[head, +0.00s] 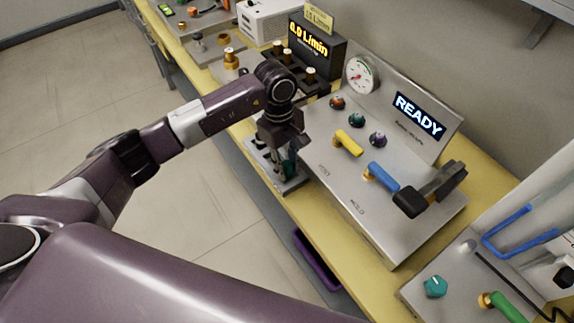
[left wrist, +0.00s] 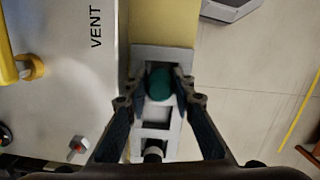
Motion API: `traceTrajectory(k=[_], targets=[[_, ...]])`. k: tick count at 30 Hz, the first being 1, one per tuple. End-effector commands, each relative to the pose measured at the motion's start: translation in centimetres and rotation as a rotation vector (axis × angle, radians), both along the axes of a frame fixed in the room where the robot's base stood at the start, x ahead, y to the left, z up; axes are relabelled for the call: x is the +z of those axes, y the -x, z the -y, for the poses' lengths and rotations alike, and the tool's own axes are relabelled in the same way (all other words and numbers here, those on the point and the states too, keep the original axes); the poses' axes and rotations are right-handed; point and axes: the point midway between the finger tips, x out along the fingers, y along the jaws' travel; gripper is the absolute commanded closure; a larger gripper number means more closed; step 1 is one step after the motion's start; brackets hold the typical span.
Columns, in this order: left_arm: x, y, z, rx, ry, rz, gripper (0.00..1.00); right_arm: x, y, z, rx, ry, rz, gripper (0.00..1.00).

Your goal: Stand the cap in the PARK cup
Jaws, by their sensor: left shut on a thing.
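My left gripper (head: 284,165) points down over a small grey fixture (head: 291,185) at the bench's front edge, left of the sloped panel. It is shut on a teal, rounded cap (left wrist: 159,82), which sits between the fingertips in the left wrist view. The grey fixture also shows there (left wrist: 172,57), below the cap, with square openings. I cannot tell whether the cap touches the fixture or is inside a cup. No PARK label is readable. My right gripper is not in view.
The sloped panel (head: 390,215) with a yellow handle (head: 348,143), a blue handle (head: 383,177) and a black lever (head: 410,202) stands close right of the gripper. A black rack (head: 300,68) stands behind. Open floor (head: 200,220) lies left of the bench.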

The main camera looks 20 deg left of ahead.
Motion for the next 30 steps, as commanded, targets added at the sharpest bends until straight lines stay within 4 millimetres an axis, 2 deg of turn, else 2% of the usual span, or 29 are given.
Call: traceTrajectory(k=[7,8,12,22,28,29,30], targets=[[-0.3,0.0,0.0,0.001,0.000,0.001,0.97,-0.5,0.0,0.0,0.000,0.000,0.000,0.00],[-0.3,0.0,0.0,0.001,0.000,0.001,0.74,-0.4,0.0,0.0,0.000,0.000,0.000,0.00],[-0.3,0.0,0.0,0.000,0.000,0.001,0.58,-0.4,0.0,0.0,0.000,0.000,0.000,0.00],[-0.1,0.0,0.0,0.000,0.000,0.000,0.58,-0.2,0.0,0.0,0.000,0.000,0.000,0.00],[1.4,0.0,0.1,0.000,0.001,-0.001,0.58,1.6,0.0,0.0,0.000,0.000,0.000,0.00],[1.6,-0.1,0.0,0.000,0.001,0.003,0.58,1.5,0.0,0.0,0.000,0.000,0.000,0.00],[2.1,-0.3,-0.2,0.000,0.000,0.008,0.58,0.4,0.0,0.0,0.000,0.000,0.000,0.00]])
